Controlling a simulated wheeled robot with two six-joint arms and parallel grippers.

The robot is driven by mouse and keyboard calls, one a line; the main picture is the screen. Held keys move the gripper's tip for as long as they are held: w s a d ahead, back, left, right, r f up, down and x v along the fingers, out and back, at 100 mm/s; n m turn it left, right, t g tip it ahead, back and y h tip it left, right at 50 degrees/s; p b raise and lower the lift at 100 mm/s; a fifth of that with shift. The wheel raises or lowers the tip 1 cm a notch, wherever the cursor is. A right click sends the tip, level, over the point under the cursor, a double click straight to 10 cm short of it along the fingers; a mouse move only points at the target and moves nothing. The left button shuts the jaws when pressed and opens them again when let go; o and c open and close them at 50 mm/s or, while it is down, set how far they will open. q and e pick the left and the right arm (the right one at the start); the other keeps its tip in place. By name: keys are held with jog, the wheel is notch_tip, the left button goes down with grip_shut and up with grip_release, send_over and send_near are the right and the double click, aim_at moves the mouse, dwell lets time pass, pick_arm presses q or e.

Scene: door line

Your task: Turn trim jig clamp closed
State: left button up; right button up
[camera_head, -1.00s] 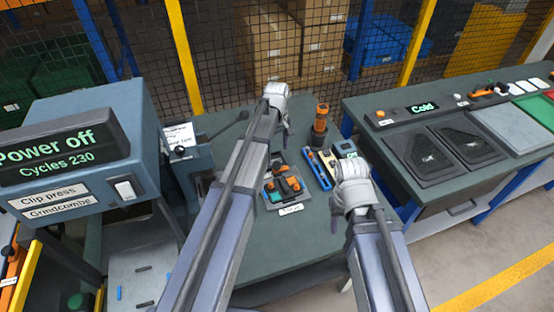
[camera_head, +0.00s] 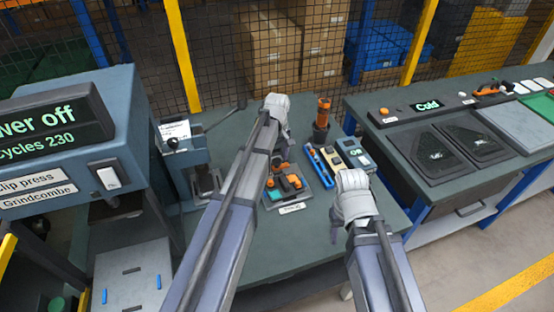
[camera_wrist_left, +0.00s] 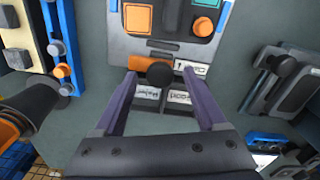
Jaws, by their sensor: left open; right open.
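The trim jig (camera_head: 290,208) is a dark plate on the green bench, with orange blocks, a teal square and a white label at its front. In the left wrist view the jig (camera_wrist_left: 118,48) is at the top, with an orange block (camera_wrist_left: 137,19) on it. A black round knob (camera_wrist_left: 160,75) shows in front of its label, between my left fingers in the picture; I cannot tell whether it is the clamp's. My left gripper (camera_wrist_left: 158,92) is open with nothing gripped; my left forearm partly covers the jig in the head view. My right gripper (camera_head: 340,222) is open, right of the jig.
A clip press (camera_head: 45,120) reading "Power off" stands at left. A lever fixture (camera_head: 185,155) stands behind the jig's left. Blue tools (camera_head: 319,165), a small display box (camera_head: 355,152) and an orange-topped tool (camera_head: 322,115) stand right of it. Another bench (camera_head: 460,130) is at right.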

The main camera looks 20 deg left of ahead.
pick_arm(q)
jog(key=shift+c, duration=0.2)
grip_shut()
jog(key=shift+m, duration=0.4)
jog(key=m, duration=0.8)
jog(key=shift+m, duration=0.3)
jog(key=m, duration=0.4)
jog(key=shift+m, duration=2.2)
